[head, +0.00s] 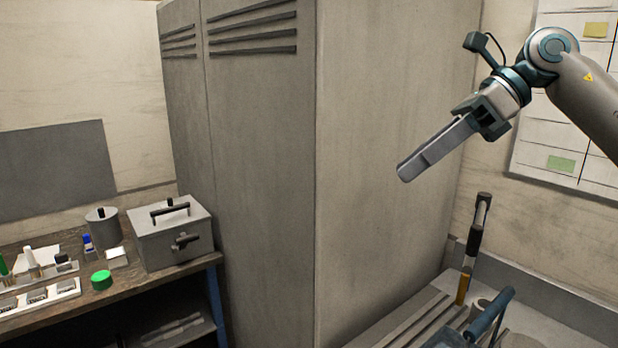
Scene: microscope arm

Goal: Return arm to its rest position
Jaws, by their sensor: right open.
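My right arm comes in from the right edge, and its gripper (405,172) hangs in the air in front of the tall grey cabinet, pointing down and to the left. Its fingers overlap from this angle, and nothing shows between them; it is open. My left gripper is not in view. No microscope can be clearly made out. At the lower right, below the gripper and apart from it, stand an upright black, grey and yellow rod (473,247) and a blue bar-like handle (489,313); what they belong to is cut off by the frame.
The tall grey cabinet (380,170) fills the middle. At left, a wooden bench (130,281) carries a metal box (170,236), a grey canister (104,228), a green cap (102,279) and small bottles. A chart board (535,100) hangs behind my right arm.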

